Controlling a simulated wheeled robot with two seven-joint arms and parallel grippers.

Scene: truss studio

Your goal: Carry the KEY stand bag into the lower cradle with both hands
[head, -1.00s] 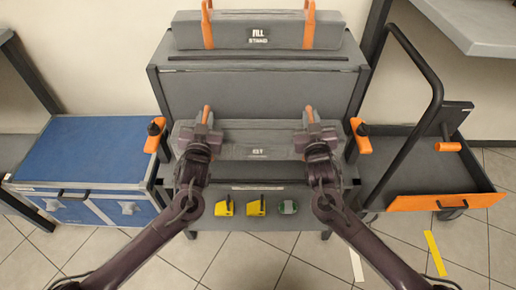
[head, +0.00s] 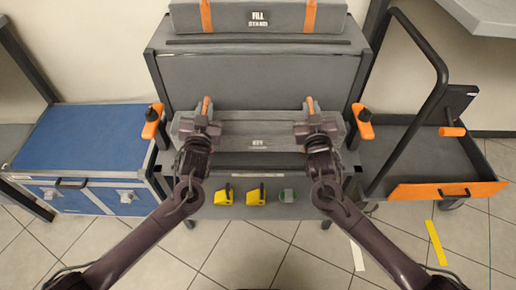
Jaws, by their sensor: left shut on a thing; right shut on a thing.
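The KEY stand bag (head: 258,134) is a long grey bag with a white label, lying level across the front of the grey rack (head: 258,78). My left gripper (head: 205,108) is shut on the orange handle at its left end. My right gripper (head: 311,106) is shut on the orange handle at its right end. The lower cradle is mostly hidden behind the bag and grippers; its orange-tipped side arms (head: 153,121) and (head: 365,122) show on both sides. I cannot tell whether the bag touches the cradle.
The FILL stand bag (head: 258,18) lies on top of the rack. A blue case (head: 84,149) stands at left, a cart with an orange front (head: 447,193) at right.

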